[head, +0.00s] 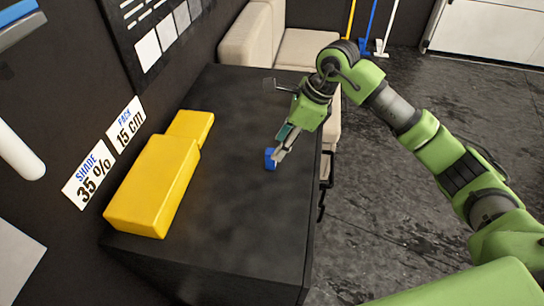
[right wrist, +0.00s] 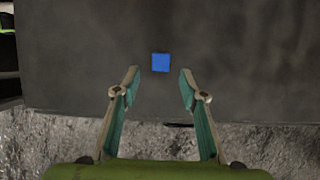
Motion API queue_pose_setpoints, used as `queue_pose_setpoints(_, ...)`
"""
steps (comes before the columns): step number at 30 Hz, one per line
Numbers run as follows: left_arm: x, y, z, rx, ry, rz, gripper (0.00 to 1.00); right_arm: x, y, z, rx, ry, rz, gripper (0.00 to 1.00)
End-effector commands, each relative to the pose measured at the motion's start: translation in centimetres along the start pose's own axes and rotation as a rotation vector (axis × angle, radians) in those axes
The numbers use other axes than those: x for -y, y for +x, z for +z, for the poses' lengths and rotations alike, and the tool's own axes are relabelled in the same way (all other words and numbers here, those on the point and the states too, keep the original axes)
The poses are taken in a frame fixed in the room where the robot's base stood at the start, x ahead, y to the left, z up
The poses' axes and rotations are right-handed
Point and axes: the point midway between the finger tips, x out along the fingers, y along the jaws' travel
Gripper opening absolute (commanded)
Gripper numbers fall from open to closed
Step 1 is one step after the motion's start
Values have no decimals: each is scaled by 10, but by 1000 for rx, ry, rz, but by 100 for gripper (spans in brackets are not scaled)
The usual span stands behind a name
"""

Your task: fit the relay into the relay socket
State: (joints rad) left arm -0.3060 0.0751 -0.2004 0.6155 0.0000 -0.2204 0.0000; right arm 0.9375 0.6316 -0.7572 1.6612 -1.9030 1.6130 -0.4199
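A small blue block (head: 270,158), which I take to be the relay, is on the black bench top (head: 225,225). It also shows in the right wrist view (right wrist: 160,62), in line with the gap between the fingers and just beyond their tips. My right gripper (head: 280,152) is close to the block, and its fingers partly overlap it in the head view. In the right wrist view the right gripper (right wrist: 159,76) is open with nothing between its fingers. I cannot make out a relay socket. My left gripper is not in view.
A large yellow block (head: 150,190) and a smaller yellow block (head: 190,126) stand on the left of the bench, along the dark wall. The bench top's front part is clear. A beige seat (head: 305,48) stands behind the bench, with open floor (head: 375,215) to the right.

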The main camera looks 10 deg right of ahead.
Motion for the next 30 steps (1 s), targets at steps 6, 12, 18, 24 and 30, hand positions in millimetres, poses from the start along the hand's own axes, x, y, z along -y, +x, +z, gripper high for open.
queue_pose_setpoints(6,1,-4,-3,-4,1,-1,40,0,19,0,0,1,1,39)
queue_pose_setpoints(12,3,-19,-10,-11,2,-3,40,-1,42,3,0,3,5,39)
queue_pose_setpoints(18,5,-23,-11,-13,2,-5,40,0,68,2,0,3,1,39)
queue_pose_setpoints(24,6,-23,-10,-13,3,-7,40,1,71,2,0,1,-1,39)
queue_pose_setpoints(30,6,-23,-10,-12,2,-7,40,1,71,2,0,1,-1,3)
